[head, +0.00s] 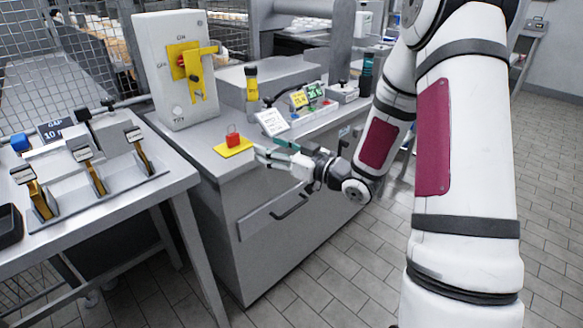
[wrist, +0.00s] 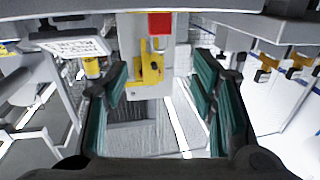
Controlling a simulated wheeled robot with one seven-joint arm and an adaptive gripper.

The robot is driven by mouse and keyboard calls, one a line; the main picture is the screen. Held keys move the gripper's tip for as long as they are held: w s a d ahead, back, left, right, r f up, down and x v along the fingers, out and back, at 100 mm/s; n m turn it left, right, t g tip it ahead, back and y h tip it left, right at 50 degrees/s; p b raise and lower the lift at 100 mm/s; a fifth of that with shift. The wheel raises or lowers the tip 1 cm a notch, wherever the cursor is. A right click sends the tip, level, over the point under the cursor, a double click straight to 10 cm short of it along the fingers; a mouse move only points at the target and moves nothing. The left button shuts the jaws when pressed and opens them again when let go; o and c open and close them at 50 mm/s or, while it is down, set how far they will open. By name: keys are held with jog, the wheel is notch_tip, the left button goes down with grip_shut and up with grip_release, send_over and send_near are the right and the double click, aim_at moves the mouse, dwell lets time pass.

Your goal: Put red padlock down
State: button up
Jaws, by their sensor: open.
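The red padlock (head: 232,140) stands upright on a small yellow pad (head: 234,151) near the front edge of the grey cabinet top, its shackle pointing up. My gripper (head: 268,150), with teal finger pads, is just right of the padlock in the head view. It is open and empty. In the wrist view my gripper (wrist: 160,100) has its two teal fingers spread wide. The red padlock (wrist: 160,22) shows beyond the fingertips at the top of that view, shackle downward, with a gap between it and the fingers.
A white switch box (head: 160,85) with a yellow lockout plate stands behind the pad. A white sign (head: 272,122), a yellow-and-black bottle (head: 252,85) and small coloured tags (head: 305,95) stand to the right. A table (head: 90,205) with several clamp-like levers is at left.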

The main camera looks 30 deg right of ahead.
jog(key=s+d+r+m+g+h, duration=0.2)
jog(key=s+r+g+h, duration=0.15)
jog(key=s+h, duration=0.3)
jog(key=s+d+r+m+g+h, duration=0.25)
jog(key=s+g+h, duration=0.2)
jog(key=s, duration=0.25)
jog(key=s+a+g+y, duration=0.1)
jog(key=s+a+g, duration=0.2)
jog(key=s, duration=1.1)
jog(key=s+a+r+m+g+y, duration=0.1)
jog(key=s+a+g, duration=0.3)
jog(key=s, duration=1.1)
jog(key=a, duration=0.3)
jog(key=shift+r+y, duration=0.15)
jog(key=shift+y, duration=0.15)
jog(key=shift+w, duration=0.1)
notch_tip(320, 180, up, 23)
jog(key=t+p, duration=0.3)
jog(key=p, duration=1.8)
